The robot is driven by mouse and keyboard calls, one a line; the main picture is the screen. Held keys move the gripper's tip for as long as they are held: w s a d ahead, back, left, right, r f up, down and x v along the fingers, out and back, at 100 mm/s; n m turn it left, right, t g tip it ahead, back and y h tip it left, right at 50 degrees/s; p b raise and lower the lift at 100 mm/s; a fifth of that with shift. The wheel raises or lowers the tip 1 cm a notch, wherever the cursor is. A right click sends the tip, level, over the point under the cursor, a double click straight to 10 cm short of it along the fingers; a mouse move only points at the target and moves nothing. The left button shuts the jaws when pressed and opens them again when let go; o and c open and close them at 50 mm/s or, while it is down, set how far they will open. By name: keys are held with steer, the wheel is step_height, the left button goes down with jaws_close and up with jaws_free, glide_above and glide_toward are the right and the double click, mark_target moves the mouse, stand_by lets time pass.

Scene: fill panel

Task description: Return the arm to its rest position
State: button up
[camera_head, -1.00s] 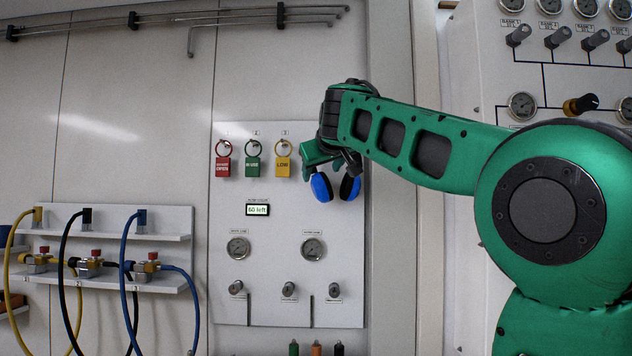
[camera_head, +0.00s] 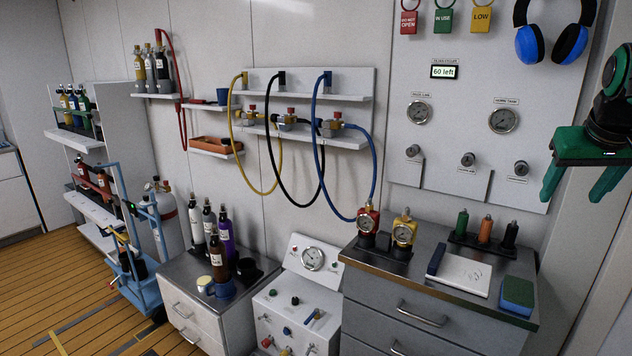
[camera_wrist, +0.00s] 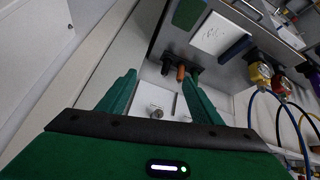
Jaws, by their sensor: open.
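My gripper (camera_head: 582,180) is green and hangs at the right edge of the head view, in front of the right side of the wall panel. Its two fingers point down and stand apart, with nothing between them. In the wrist view my gripper (camera_wrist: 160,95) also shows empty, its fingers spread. The rest of my arm is mostly outside the head view.
A steel-topped cabinet (camera_head: 400,312) stands below, bearing a white notepad (camera_head: 460,273), a blue-green sponge (camera_head: 517,294) and several small bottles. Blue headphones (camera_head: 530,44) and coloured tags hang on the panel (camera_head: 455,145). Hoses hang from the shelf (camera_head: 345,78). The floor at left has free room.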

steer(key=s+a+f+m+g+y, duration=0.1)
steer(key=s+a+f+g+y, duration=0.1)
steer(key=s+f, duration=0.9)
steer(key=s+a+f+m+g+y, duration=0.1)
steer(key=s+a+f+g, duration=0.3)
steer(key=s+f, duration=0.7)
steer(key=shift+s+a+f+m+y, duration=0.15)
steer(key=shift+s+a+m+y, duration=0.3)
steer(key=shift+s+a, duration=0.35)
steer(key=shift+w+f, duration=0.2)
steer(key=shift+w, duration=0.4)
